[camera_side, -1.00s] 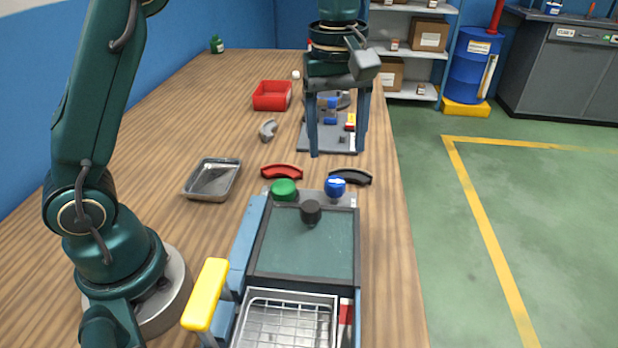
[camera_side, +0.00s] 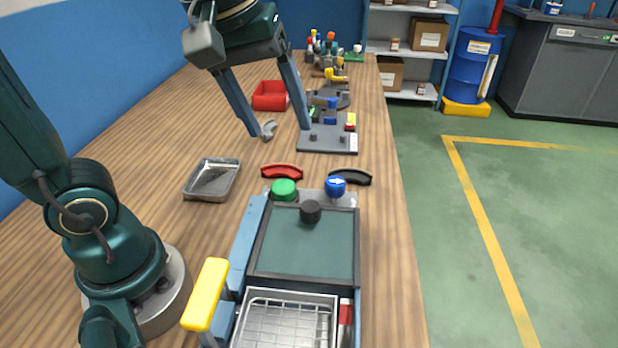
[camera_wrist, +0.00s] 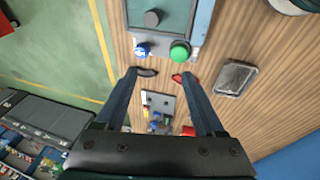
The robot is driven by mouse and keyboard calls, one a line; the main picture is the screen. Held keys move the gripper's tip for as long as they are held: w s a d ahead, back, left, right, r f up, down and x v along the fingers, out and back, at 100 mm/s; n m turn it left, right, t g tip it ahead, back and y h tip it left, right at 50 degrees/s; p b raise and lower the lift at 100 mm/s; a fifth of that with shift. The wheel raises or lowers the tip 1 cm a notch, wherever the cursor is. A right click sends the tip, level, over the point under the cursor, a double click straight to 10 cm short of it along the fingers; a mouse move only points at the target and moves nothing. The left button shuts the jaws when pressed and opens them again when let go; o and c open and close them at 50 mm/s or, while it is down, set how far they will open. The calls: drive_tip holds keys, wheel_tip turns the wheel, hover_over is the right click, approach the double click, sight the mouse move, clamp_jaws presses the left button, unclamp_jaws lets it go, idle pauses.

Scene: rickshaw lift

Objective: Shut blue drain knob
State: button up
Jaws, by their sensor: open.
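The blue drain knob (camera_side: 335,187) sits at the far right corner of a blue-sided box unit with a dark lid, beside a green knob (camera_side: 284,190). A white mark shows on the blue knob's top. In the wrist view the blue knob (camera_wrist: 142,50) is at the upper middle, left of the green knob (camera_wrist: 180,53). My gripper (camera_side: 280,134) is open and empty, with its two long fingers spread. It is above the table, beyond and left of the blue knob, and touches neither knob. In the wrist view my gripper (camera_wrist: 164,72) has both fingers pointing toward the unit.
A red curved piece (camera_side: 282,171) and a black curved piece (camera_side: 351,177) lie just beyond the knobs. A metal tray (camera_side: 212,180) lies left, a red bin (camera_side: 270,96) farther back. A grey plate with small parts (camera_side: 328,138) stands behind. A black knob (camera_side: 310,211) rises from the lid.

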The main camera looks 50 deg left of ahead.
drive_tip(key=s+f+m+t, duration=0.1)
drive_tip(key=s+f+m, duration=0.4)
drive_tip(key=s+m, duration=0.2)
drive_tip(key=shift+a+t, duration=0.35)
drive_tip(key=shift+t, duration=0.05)
drive_tip(key=shift+f, duration=0.1)
drive_tip(key=shift+f+m, duration=0.4)
drive_tip(key=shift+m, duration=0.5)
